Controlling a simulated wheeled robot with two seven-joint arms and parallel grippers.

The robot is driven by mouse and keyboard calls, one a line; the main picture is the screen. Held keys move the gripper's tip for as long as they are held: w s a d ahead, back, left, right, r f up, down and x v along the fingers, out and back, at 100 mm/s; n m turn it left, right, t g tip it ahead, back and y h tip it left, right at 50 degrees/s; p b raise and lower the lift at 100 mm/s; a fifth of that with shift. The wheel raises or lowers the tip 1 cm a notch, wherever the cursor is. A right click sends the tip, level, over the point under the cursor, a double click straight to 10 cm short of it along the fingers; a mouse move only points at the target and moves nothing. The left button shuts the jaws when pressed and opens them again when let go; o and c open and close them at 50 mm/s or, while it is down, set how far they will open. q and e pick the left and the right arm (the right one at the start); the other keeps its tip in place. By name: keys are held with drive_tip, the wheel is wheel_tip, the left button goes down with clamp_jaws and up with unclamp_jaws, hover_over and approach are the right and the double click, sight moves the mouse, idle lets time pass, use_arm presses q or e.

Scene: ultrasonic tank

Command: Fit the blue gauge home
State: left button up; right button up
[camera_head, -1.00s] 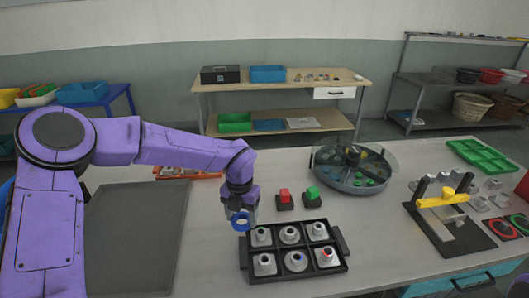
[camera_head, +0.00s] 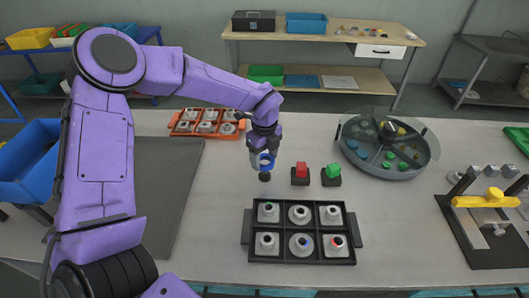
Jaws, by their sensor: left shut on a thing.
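The blue gauge (camera_head: 267,159), which looks like a blue ring, is in the jaws of my left gripper (camera_head: 263,152). The gripper points down over the table and is shut on it. A small dark round piece (camera_head: 265,177) shows just below the ring. I cannot tell whether the two touch or whether the dark piece stands on the table. My right gripper is not in view.
A black tray (camera_head: 247,228) with several grey fittings lies in front. An orange rack (camera_head: 181,127) stands behind left, a round tank with a clear lid (camera_head: 388,172) to the right, and a yellow-barred fixture (camera_head: 485,202) at far right. A dark mat (camera_head: 165,190) lies left.

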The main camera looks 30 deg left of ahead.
use_arm(q)
drive_tip(key=shift+w+f+b, duration=0.15)
drive_tip(key=shift+f, duration=0.35)
drive_tip(key=shift+w+f+b, duration=0.15)
drive_tip(key=shift+f, duration=0.35)
drive_tip(key=shift+s+r, duration=0.25)
drive_tip(key=shift+s, duration=0.15)
drive_tip(key=shift+w+f, duration=0.15)
drive_tip(key=shift+w, duration=0.2)
drive_tip(key=shift+s, duration=0.1)
drive_tip(key=shift+s+a+b, duration=0.1)
drive_tip(key=shift+b, duration=0.25)
drive_tip(key=shift+f+b, duration=1.55)
drive_tip(key=shift+f, duration=0.1)
idle(0.9)
drive_tip(key=shift+f+b, duration=0.15)
drive_tip(key=shift+b, duration=0.3)
idle(2.0)
